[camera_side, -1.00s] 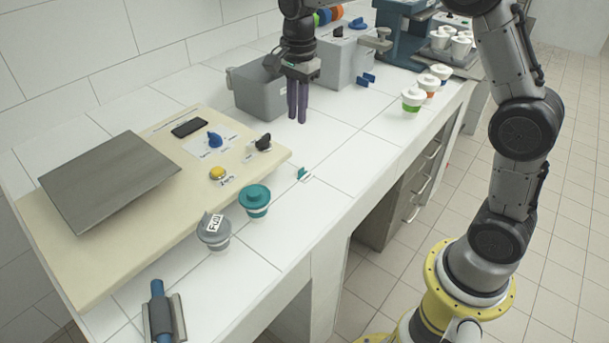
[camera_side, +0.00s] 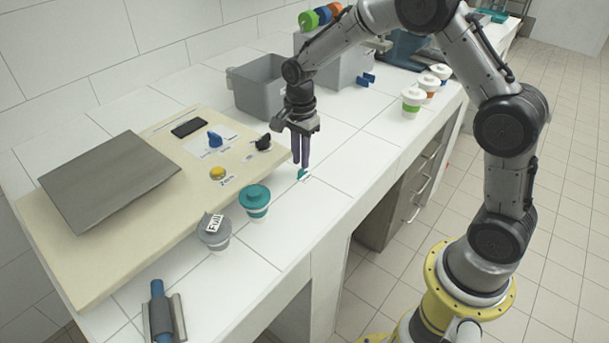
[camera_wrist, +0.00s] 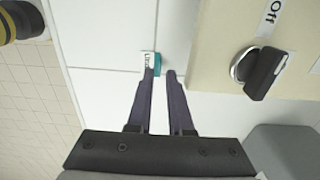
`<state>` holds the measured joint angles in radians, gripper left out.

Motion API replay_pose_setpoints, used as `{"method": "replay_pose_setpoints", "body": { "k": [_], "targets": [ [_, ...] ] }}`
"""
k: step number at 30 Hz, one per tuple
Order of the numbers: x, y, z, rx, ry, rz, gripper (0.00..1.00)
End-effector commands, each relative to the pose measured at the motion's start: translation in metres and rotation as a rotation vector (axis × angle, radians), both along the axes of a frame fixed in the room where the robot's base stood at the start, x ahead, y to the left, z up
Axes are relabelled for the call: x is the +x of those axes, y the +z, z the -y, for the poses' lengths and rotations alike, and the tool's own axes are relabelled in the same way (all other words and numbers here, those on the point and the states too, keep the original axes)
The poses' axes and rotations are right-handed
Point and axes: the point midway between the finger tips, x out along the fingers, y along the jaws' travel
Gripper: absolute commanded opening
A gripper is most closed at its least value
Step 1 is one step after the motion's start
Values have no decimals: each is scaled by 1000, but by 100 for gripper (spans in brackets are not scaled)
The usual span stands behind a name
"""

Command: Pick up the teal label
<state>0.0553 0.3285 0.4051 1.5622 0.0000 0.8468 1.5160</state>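The teal label (camera_side: 303,174) is a small teal piece with a white printed strip, standing on the white tiled counter near the board's right corner. In the wrist view the label (camera_wrist: 157,61) shows just past the fingertips, nearer the left finger, which overlaps its lower end. My gripper (camera_side: 300,165) points down just above the label. In the wrist view the two dark fingers of my gripper (camera_wrist: 160,74) are apart with nothing held between them. I cannot tell whether a finger touches the label.
A beige board (camera_side: 160,215) with knobs lies left of the gripper. A black knob (camera_wrist: 265,73) shows close by in the wrist view. A teal-lidded cup (camera_side: 256,203) and a grey "Full" cup (camera_side: 213,233) stand in front. A grey bin (camera_side: 258,88) stands behind.

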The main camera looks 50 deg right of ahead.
Motion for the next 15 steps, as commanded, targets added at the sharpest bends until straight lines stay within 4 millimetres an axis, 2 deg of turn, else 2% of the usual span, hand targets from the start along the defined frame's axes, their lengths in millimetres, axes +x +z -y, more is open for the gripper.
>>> {"method": "replay_pose_setpoints", "body": {
  "k": [3, 6, 14, 15],
  "targets": [
    [-1, -17, 1, 0, 0, -2, 19],
    [0, -24, 1, 0, 0, 0, 19],
    [0, -26, 1, 0, 0, 1, 19],
    [0, -26, 1, 0, 0, 1, 12]
  ]
}}
